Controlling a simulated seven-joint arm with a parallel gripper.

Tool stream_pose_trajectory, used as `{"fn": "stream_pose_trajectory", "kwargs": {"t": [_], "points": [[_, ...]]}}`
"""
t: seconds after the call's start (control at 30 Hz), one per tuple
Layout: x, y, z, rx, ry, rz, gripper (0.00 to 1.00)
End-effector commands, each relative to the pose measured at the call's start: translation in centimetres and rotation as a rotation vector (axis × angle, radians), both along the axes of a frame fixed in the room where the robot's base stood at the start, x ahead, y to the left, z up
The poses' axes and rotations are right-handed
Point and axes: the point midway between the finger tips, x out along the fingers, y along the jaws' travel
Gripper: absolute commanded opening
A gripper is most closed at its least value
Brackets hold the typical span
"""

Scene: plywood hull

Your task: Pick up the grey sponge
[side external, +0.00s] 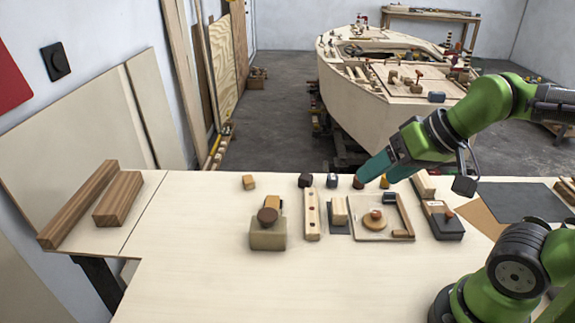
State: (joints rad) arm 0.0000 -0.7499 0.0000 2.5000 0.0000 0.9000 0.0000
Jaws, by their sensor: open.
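My gripper (375,177) has teal fingers pointing down and left, over the back edge of the light wooden table (200,280). It is open, and I see nothing held in it. No object is clearly a grey sponge. A small dark block with a pale face (332,181) stands left of the fingers. A dark grey flat piece (338,228) lies nearer the front, partly under a wood block. A grey-beige block (268,240) with brown pieces on it sits farther left. I cannot tell which, if any, is the sponge.
A brown piece (358,183) and a yellow piece (385,181) are close to the fingertips. A board with a round wooden piece (374,222) and a dark tool-like block (447,226) lie in front. Wooden beams (80,205) lie far left. The table's front left is clear.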

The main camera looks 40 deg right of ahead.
Motion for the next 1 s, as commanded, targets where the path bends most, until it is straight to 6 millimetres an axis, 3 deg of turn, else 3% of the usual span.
{"fn": "stream_pose_trajectory", "kwargs": {"t": [0.2,0.33,0.67,1.0], "points": [[0.3,0.2,-1.2,0.001,0.051,0.009,0.70],[2.8,0.4,-1.6,-0.003,0.123,0.020,0.70],[14.3,0.6,-2.1,-0.017,0.364,-0.024,0.70],[26.0,1.0,-7.1,-0.064,0.589,-0.196,0.70]]}}
